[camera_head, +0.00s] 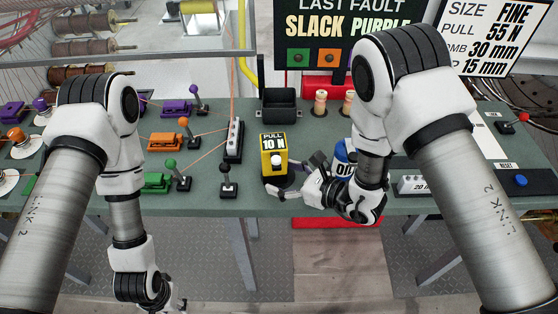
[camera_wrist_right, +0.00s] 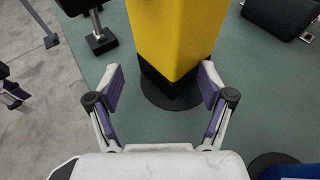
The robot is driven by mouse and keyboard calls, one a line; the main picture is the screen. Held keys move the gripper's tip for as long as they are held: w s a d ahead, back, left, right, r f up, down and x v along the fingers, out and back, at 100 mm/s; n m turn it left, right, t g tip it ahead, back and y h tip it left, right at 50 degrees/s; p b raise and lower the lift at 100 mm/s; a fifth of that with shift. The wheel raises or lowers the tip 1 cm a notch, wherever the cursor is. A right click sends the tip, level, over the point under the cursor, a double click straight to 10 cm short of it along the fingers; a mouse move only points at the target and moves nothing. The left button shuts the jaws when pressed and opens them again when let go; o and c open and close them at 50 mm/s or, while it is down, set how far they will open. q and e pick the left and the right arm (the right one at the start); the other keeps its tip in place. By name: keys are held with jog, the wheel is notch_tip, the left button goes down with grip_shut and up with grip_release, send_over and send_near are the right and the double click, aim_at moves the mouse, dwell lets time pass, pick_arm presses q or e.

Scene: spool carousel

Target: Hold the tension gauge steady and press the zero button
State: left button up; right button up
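The tension gauge (camera_head: 273,156) is a yellow upright box on a dark base, with a display reading PULL 10 N, near the table's front edge. A small pale part (camera_head: 278,160) shows on its front; I cannot tell whether it is the zero button. My right gripper (camera_head: 297,178) is low at the gauge's front right. In the right wrist view my right gripper (camera_wrist_right: 160,82) is open, its fingers apart on either side of the gauge's lower yellow body (camera_wrist_right: 172,35), with no clear contact. My left gripper (camera_head: 168,302) hangs below the table's front edge, small and partly cut off.
A blue can (camera_head: 341,160) stands close right of my right gripper. A black-knobbed lever (camera_head: 228,180) and a white-topped block (camera_head: 234,140) stand left of the gauge. A black bin (camera_head: 279,106) is behind it. Coloured levers and clamps fill the table's left side.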

jog(key=shift+w+a+f, duration=0.1)
jog(key=shift+w+a, duration=0.1)
jog(key=shift+a, duration=0.05)
grip_shut()
jog(key=shift+o, duration=0.4)
grip_release()
